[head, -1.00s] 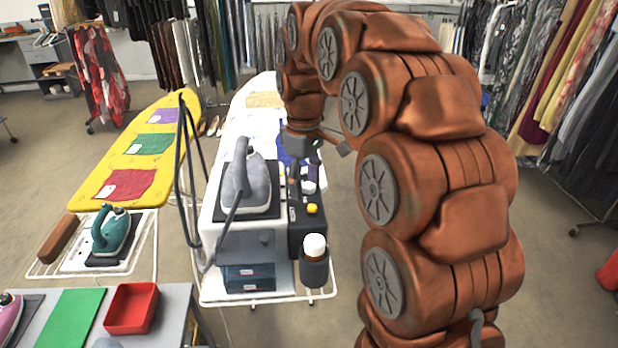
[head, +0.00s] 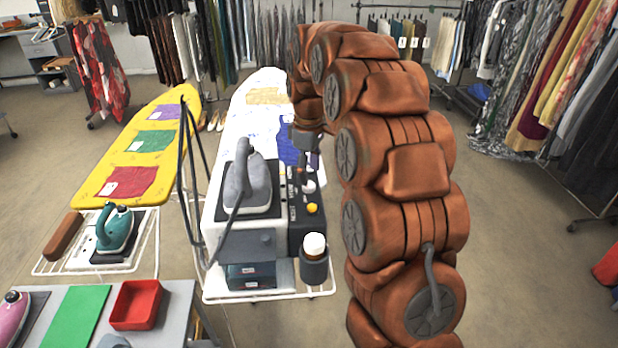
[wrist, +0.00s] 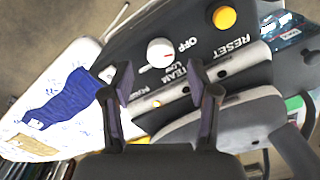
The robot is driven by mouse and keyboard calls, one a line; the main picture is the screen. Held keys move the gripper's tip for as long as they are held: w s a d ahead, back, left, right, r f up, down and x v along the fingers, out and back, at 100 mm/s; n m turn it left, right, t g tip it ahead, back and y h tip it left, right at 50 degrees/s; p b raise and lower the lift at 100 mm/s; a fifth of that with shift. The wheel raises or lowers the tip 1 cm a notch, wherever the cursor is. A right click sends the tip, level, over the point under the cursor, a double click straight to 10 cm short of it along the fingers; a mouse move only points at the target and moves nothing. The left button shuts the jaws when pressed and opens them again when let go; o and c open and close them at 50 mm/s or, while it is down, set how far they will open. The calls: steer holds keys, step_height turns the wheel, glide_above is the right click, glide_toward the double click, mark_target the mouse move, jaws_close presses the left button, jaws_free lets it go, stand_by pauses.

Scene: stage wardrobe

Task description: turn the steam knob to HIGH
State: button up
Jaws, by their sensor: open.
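The steam knob (wrist: 160,52) is a white round knob on a dark control panel (wrist: 120,45) in the wrist view. The words OFF, LOW and STEAM show beside it; no HIGH label is readable, and I cannot tell which mark the knob points at. In the head view the knob (head: 308,187) is a small white spot on the panel right of the grey iron. My gripper (wrist: 162,80) is open and empty, its two fingers apart, with the knob showing between and beyond the tips. In the head view my gripper (head: 309,158) hangs over the far part of the panel.
A yellow RESET button (wrist: 224,17) is beside the knob. The grey iron (head: 247,187) stands close left of the panel, with its dark hose rising nearby. A white-capped bottle (head: 315,245) sits in a holder at the near end. A white ironing board (head: 258,120) extends behind.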

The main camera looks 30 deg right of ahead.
mark_target(309, 184)
steer(key=shift+f+p, duration=0.45)
steer(key=shift+f, duration=1.35)
steer(key=shift+c, duration=0.3)
jaws_close()
